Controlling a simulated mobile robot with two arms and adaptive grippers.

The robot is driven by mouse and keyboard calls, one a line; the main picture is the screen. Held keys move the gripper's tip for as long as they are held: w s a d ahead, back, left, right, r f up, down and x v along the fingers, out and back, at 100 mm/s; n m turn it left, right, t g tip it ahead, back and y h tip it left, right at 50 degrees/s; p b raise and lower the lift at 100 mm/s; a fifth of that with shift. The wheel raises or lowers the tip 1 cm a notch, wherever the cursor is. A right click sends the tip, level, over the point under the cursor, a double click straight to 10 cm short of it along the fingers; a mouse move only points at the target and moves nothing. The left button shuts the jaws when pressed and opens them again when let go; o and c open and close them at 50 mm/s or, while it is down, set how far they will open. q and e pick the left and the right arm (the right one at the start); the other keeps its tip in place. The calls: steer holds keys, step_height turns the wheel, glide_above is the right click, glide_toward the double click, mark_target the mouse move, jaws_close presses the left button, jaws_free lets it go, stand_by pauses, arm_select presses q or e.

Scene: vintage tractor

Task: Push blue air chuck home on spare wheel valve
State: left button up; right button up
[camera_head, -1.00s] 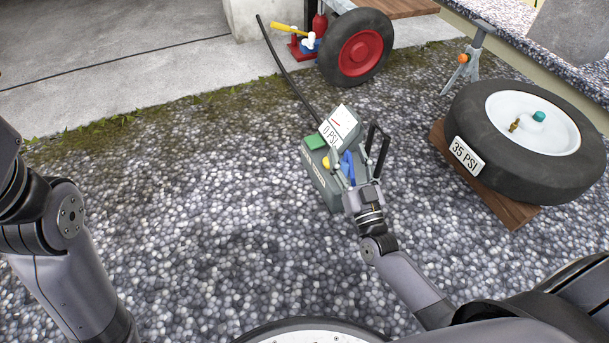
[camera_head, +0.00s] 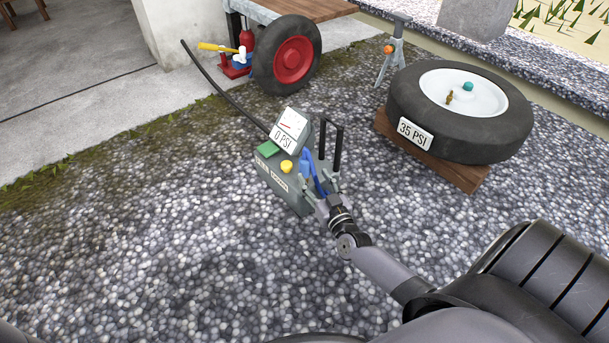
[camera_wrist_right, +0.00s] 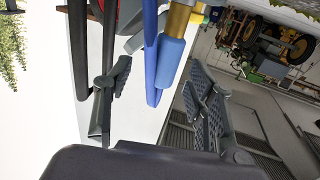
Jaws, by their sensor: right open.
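The blue air chuck (camera_head: 306,170) is at the right side of the grey inflator box (camera_head: 283,187), beside its black upright frame. My right gripper (camera_head: 322,186) is open just in front of it. In the right wrist view the blue chuck (camera_wrist_right: 170,62) shows between the two spread fingers, with gaps on both sides. The spare wheel (camera_head: 458,137) lies flat on wooden boards (camera_head: 455,175), at the right. Its brass valve (camera_head: 449,98) sticks up from the white rim near a teal cap (camera_head: 468,87). My left gripper is not in view.
The inflator gauge (camera_head: 290,127) reads 0 PSI; a sign (camera_head: 415,133) on the tyre reads 35 PSI. A black hose (camera_head: 220,90) runs behind the box. A red-hubbed wheel (camera_head: 290,60), a red jack (camera_head: 236,62) and a stand (camera_head: 393,52) are behind. Gravel between box and wheel is clear.

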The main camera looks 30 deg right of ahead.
mark_target(307, 170)
steer(key=shift+w, duration=0.35)
steer(key=w+b, duration=0.1)
steer(key=w, duration=0.1)
steer(key=w+b, duration=0.2)
steer(key=w, duration=0.1)
steer(key=shift+w+d+r, duration=0.1)
steer(key=shift+w+r, duration=0.05)
steer(key=shift+r, duration=0.15)
steer(key=shift+c, duration=0.3)
jaws_close()
